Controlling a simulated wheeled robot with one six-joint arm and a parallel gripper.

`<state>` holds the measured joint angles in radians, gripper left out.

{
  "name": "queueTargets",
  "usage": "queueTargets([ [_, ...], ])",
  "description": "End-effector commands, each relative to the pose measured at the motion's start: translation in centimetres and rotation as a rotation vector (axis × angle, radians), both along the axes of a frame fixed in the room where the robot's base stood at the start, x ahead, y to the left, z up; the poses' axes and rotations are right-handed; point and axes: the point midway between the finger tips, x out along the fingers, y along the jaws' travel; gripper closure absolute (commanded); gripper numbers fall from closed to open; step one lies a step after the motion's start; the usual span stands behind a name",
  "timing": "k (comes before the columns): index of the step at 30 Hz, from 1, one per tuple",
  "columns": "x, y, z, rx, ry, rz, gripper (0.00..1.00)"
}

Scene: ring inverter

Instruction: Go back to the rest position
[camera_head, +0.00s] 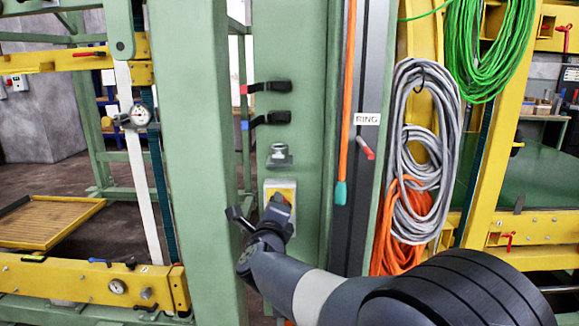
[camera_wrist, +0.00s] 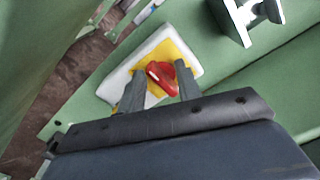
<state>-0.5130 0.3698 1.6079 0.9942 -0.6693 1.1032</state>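A red knob (camera_wrist: 162,78) sits on a yellow plate with a white box (camera_wrist: 120,80) behind it, fixed to the green panel. In the wrist view my gripper (camera_wrist: 160,72) has its two grey fingers spread apart, with the knob between and just beyond their tips. I cannot tell whether a finger touches it. In the head view my gripper (camera_head: 276,206) is in front of the lower part of the yellow-and-white switch box (camera_head: 281,185), and the knob is hidden there. My arm reaches in from the lower right.
A metal bracket (camera_head: 279,155) juts out above the switch box, with black straps (camera_head: 270,87) higher up. Grey cable coils (camera_head: 405,150) and orange cable (camera_head: 400,245) hang to the right. A green post (camera_head: 190,150) stands close on the left.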

Motion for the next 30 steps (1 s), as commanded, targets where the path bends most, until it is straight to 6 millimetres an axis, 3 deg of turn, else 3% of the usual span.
queueTargets([
  [12, -0.02, -0.19, 0.30, 0.260, -0.009, 0.000, 0.67],
  [30, -0.19, -0.20, -0.35, 0.267, -0.001, 0.004, 0.67],
])
